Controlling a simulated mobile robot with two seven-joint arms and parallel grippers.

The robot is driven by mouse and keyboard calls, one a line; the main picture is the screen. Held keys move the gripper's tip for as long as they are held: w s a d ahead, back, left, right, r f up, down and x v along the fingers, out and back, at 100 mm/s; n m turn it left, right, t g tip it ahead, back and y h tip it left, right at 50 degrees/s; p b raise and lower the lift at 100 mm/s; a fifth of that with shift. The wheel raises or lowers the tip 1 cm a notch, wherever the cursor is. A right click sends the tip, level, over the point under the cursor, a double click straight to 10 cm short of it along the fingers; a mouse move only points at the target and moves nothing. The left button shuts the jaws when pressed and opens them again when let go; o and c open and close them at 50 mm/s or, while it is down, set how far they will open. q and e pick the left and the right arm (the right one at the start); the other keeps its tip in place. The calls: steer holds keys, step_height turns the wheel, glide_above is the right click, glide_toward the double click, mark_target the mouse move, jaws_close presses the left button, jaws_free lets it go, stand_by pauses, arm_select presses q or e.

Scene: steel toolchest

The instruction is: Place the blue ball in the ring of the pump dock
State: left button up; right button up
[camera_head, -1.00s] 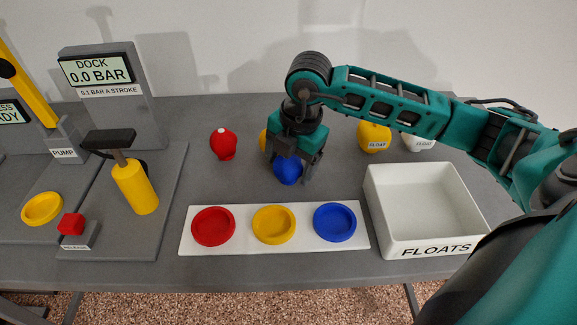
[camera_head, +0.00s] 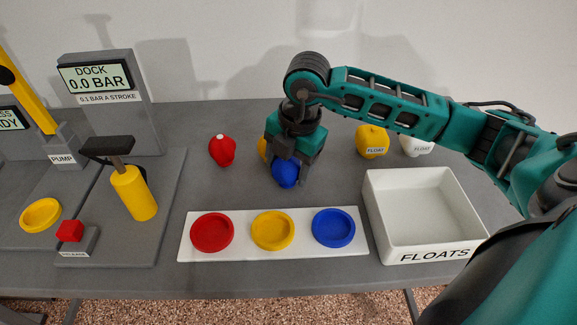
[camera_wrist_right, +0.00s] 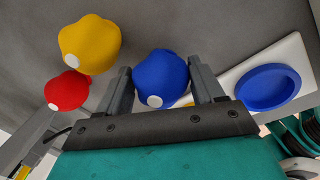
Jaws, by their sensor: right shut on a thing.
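The blue ball (camera_head: 286,174) is between the fingers of my right gripper (camera_head: 290,168), at the grey table behind the row of dishes. In the right wrist view the blue ball (camera_wrist_right: 161,77), with a white spot, sits between both fingers of the right gripper (camera_wrist_right: 162,82), which is shut on it. I cannot tell whether the ball still touches the table. The dock (camera_head: 108,100) stands at the left and reads 0.0 BAR. A yellow ring (camera_head: 41,215) lies on a grey base at far left. My left gripper is not in view.
A yellow cylinder with black handle (camera_head: 134,193) and a red button (camera_head: 70,231) stand by the dock. A white strip (camera_head: 186,250) holds red, yellow and blue dishes. A red ball (camera_head: 222,151) and yellow ball (camera_wrist_right: 90,43) are nearby. A white FLOATS bin (camera_head: 420,251) is right.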

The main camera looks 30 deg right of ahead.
step_height(320, 180, up, 19)
steer(key=p, duration=0.3)
